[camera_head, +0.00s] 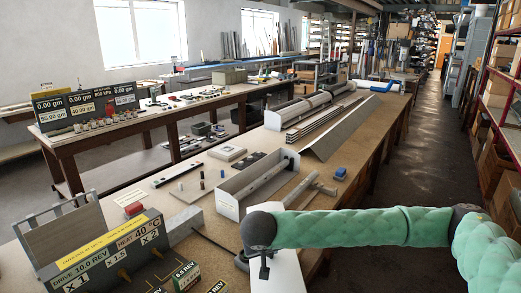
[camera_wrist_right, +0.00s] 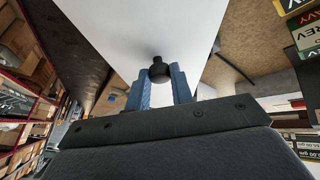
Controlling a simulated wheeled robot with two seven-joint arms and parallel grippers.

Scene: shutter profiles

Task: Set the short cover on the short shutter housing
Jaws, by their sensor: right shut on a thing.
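My right gripper (camera_head: 263,266) is at the bottom centre of the head view, at the near edge of the bench. In the right wrist view its blue fingers (camera_wrist_right: 160,86) are shut on the black knob (camera_wrist_right: 158,69) of a white panel, the short cover (camera_wrist_right: 145,25). The cover (camera_head: 287,274) also shows in the head view, partly hidden by my arm and cut off by the frame. The short shutter housing (camera_head: 262,190), an open trough with pale end plates, lies on the bench beyond my gripper. The cover is apart from it. My left gripper is not in view.
A long angled profile (camera_head: 345,128) and a longer housing (camera_head: 306,107) lie farther back. A grey bar with a cross-piece (camera_head: 304,186) is right of the short housing. A control box (camera_head: 110,255) stands at the near left. A blue block (camera_head: 340,172) sits near the right edge.

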